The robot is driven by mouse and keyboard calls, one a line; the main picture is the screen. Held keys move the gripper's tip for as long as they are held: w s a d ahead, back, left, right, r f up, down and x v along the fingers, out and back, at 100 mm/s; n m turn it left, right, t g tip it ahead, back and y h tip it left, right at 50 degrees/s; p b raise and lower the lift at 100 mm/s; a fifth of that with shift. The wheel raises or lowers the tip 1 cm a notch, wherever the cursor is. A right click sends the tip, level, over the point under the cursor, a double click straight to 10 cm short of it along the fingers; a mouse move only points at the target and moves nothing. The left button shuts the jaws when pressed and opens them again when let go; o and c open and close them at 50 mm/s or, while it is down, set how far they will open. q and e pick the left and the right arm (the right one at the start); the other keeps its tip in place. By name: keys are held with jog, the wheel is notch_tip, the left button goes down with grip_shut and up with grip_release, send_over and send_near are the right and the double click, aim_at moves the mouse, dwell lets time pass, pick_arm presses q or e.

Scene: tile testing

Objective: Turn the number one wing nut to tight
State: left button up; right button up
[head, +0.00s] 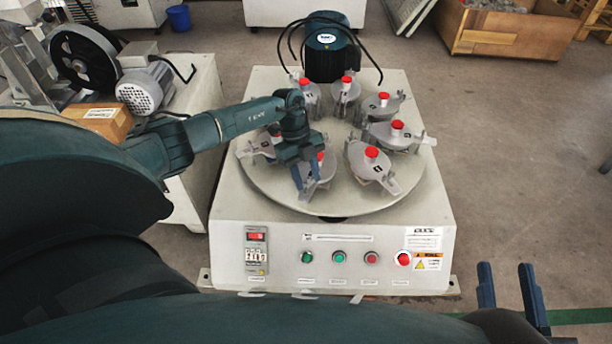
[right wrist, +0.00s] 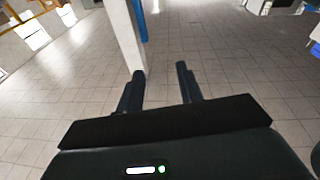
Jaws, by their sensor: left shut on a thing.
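A round grey turntable (head: 340,206) carries several grey clamp fixtures with red knobs. My left gripper (head: 305,184) points down at the front-left fixture (head: 322,176), beside its red knob (head: 320,156). Its fingers are shut on a part there, which looks like the wing nut but is mostly hidden by the fingers. The number on this fixture is too small or covered to read. My right gripper (head: 512,300) is low at the front right, away from the machine. It is open and empty, as the right wrist view (right wrist: 160,88) also shows.
Other fixtures stand close by, one (head: 372,166) just right of the left gripper. A control panel (head: 330,255) with buttons faces me. A wooden crate (head: 505,35) stands far right on open floor.

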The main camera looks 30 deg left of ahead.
pick_arm(q)
jog(key=shift+w+m+g+b, duration=0.1)
jog(key=shift+m+g+b, duration=0.2)
jog(key=shift+m, duration=0.6)
jog(key=m+y+b, duration=0.1)
jog(key=m, duration=0.1)
jog(key=shift+m+g, duration=0.4)
jog(key=shift+w+d+m+g+y+b, duration=0.15)
jog(key=shift+m+g+y+b, duration=0.25)
jog(key=shift+m, duration=0.8)
jog(key=shift+m+y+b, duration=0.3)
jog(key=shift+m+y, duration=0.1)
jog(key=shift+m, duration=1.1)
pick_arm(e)
jog(key=shift+w+a+r+t+y, duration=0.1)
jog(key=shift+r+t+y, duration=0.15)
jog(key=shift+r+y, duration=0.15)
jog(key=shift+w+a+r+t+y, duration=0.1)
jog(key=shift+r+t+y, duration=0.2)
jog(key=shift+r, duration=0.15)
jog(key=shift+w, duration=0.1)
pick_arm(q)
jog(key=o, duration=1)
